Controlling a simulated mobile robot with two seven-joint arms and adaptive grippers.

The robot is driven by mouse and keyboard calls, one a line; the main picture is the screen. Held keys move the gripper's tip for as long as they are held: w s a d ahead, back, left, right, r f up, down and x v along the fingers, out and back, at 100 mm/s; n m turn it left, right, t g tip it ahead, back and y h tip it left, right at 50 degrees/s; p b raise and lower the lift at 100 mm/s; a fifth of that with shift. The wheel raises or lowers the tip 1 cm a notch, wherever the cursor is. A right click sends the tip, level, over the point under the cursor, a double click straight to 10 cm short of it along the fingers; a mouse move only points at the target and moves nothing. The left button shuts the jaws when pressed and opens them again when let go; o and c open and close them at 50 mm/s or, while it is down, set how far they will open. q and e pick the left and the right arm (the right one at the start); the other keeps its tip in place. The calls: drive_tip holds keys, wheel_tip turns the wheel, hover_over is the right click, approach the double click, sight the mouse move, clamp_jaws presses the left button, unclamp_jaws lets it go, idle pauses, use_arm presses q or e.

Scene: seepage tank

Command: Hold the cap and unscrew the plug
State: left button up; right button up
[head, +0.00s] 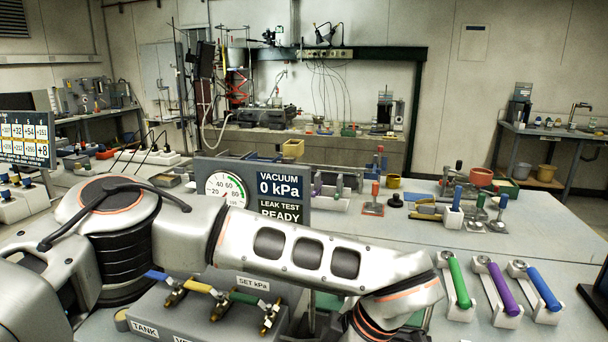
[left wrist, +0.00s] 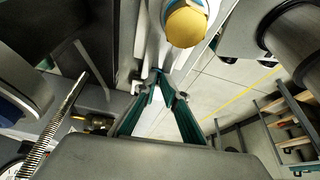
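In the left wrist view, a round yellow cap-like piece (left wrist: 186,25) sits on a pale body at the top centre. I cannot tell whether it is the task's cap or plug. The teal fingers of my left gripper (left wrist: 158,84) point towards the area just below it and come close together at their tips. Whether the tips touch or hold anything thin is not clear. The yellow piece is not between the fingers. In the head view my left arm crosses the foreground, and its gripper is hidden at the bottom edge. My right gripper is not in view.
A display panel (head: 283,198) reads vacuum 0 kPa, leak test ready, beside a gauge (head: 226,190). A grey valve block (head: 185,325) with coloured levers stands in front of my forearm. Green (head: 459,282), purple (head: 503,288) and blue (head: 543,288) handled tools rest at right. Bench beyond is partly clear.

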use_arm(q)
drive_tip(key=shift+w+a+f, duration=0.1)
drive_tip(key=shift+w+f, duration=0.05)
drive_tip(key=shift+f, duration=0.45)
drive_tip(key=shift+r, duration=0.25)
